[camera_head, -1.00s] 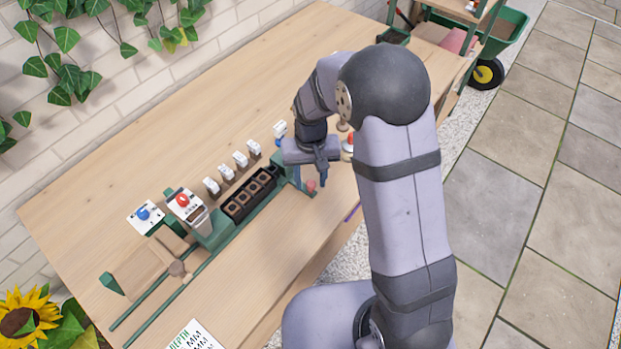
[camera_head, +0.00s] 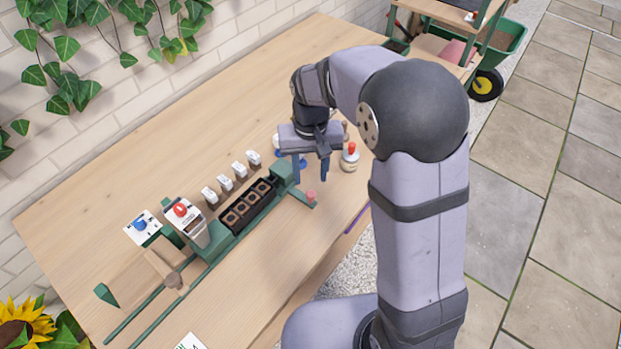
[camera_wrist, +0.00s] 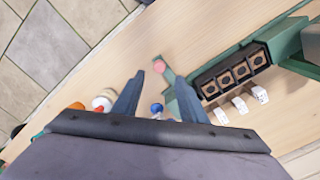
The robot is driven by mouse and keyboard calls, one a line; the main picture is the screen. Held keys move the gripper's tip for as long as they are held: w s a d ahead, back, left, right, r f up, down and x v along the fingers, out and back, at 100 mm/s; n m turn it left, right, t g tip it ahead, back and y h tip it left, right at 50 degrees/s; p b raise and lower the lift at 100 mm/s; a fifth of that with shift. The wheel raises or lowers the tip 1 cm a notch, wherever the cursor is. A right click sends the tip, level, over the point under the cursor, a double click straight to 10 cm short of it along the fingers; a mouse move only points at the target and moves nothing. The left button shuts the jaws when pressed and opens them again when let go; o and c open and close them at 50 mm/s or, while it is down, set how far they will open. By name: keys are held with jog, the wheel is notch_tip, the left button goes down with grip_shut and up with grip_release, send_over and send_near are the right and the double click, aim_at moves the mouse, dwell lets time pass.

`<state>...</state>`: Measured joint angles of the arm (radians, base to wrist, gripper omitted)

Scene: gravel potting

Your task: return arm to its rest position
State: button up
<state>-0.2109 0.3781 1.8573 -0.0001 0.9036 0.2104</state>
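My gripper (camera_head: 312,168) is above the table, past the right end of the green potting fixture (camera_head: 222,238). In the wrist view its two fingers (camera_wrist: 158,98) stand well apart with nothing held between them. Below them, the wooden tabletop, a pink button (camera_wrist: 159,66) and a blue-topped item (camera_wrist: 156,108) show. My arm reaches in from the right of the head view, bent at the elbow. No marker of a rest position shows.
A black tray (camera_head: 237,213) with several pots sits in the fixture, with several white tags (camera_head: 225,183) behind it. A red-topped bottle (camera_head: 349,160) stands right of the gripper. A white panel with a blue knob (camera_head: 141,226) is at left. The table's back left is clear.

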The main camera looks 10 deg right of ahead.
jog(key=shift+r, duration=0.1)
dwell(0.4)
jog(key=shift+w+n, duration=0.2)
jog(key=shift+n, duration=0.1)
jog(key=s+d+f+n+g, duration=0.15)
jog(key=s+f, duration=0.35)
jog(key=s, duration=0.5)
jog(key=s+d+r+m+t, duration=0.1)
jog(key=s+d+r+m, duration=0.1)
jog(key=s+d+r, duration=0.2)
jog(key=s+d, duration=0.3)
jog(key=shift+s, duration=0.4)
jog(key=shift+f+t, duration=0.1)
jog(key=shift+t, duration=0.15)
dwell(0.7)
